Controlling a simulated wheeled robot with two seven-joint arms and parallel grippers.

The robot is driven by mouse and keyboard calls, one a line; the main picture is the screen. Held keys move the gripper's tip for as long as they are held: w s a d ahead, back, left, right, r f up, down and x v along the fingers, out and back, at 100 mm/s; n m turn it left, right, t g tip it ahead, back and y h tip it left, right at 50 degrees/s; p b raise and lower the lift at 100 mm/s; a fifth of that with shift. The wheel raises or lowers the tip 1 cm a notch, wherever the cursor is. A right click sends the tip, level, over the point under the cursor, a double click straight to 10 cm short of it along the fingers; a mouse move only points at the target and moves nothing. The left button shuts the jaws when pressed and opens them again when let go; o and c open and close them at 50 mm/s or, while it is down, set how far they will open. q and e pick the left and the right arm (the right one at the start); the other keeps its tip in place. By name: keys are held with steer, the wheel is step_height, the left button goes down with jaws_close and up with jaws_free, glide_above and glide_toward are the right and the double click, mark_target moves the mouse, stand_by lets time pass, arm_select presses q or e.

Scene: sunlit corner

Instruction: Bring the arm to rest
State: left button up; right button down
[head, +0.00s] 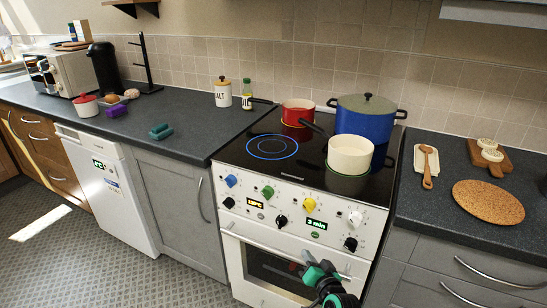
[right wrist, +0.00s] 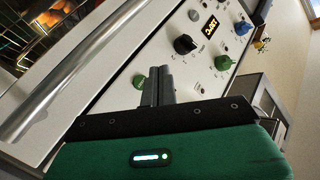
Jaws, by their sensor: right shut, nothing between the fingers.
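My right gripper (head: 318,272) is in front of the white stove (head: 235,270), at the height of the oven door's upper part. Its fingers are together with nothing between them. In the right wrist view the shut fingers (right wrist: 157,85) point at the stove's control panel (right wrist: 135,60), with a green button (right wrist: 139,82) just beside them and the oven door handle (right wrist: 60,85) to the left. I cannot tell whether the fingertips touch the panel. My left gripper is not in view.
On the hob (head: 225,150) stand a red pan (head: 297,112), a blue pot (head: 365,120) and a cream saucepan (head: 350,155). Counters (head: 190,120) with small items flank the stove. A cork mat (head: 488,203) lies on the right counter. The floor (head: 90,260) at left is clear.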

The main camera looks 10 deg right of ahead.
steer(key=s+f+n+g+h, duration=0.1)
steer(key=s+f+n+g, duration=0.65)
steer(key=s+f, duration=1.75)
arm_select(q)
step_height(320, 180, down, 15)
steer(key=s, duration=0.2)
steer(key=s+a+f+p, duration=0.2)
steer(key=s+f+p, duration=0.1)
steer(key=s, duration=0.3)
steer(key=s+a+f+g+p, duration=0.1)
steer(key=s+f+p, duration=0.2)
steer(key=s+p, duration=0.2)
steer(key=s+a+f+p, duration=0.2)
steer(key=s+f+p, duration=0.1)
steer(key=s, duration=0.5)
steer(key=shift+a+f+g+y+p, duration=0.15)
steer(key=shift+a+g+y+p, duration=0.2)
steer(key=shift+p, duration=0.25)
arm_select(e)
steer(key=s+d+f+g, duration=0.2)
steer(key=s+f, duration=0.3)
steer(key=s, duration=0.5)
steer(key=s+d+f+g+h, duration=0.1)
steer(key=s+d+f+g, duration=0.2)
steer(key=s, duration=0.7)
steer(key=s+d+f+g+h, duration=0.1)
steer(key=s+d+f+g, duration=0.1)
steer(key=s+f, duration=0.5)
steer(key=s, duration=0.4)
steer(key=shift+d, duration=0.2)
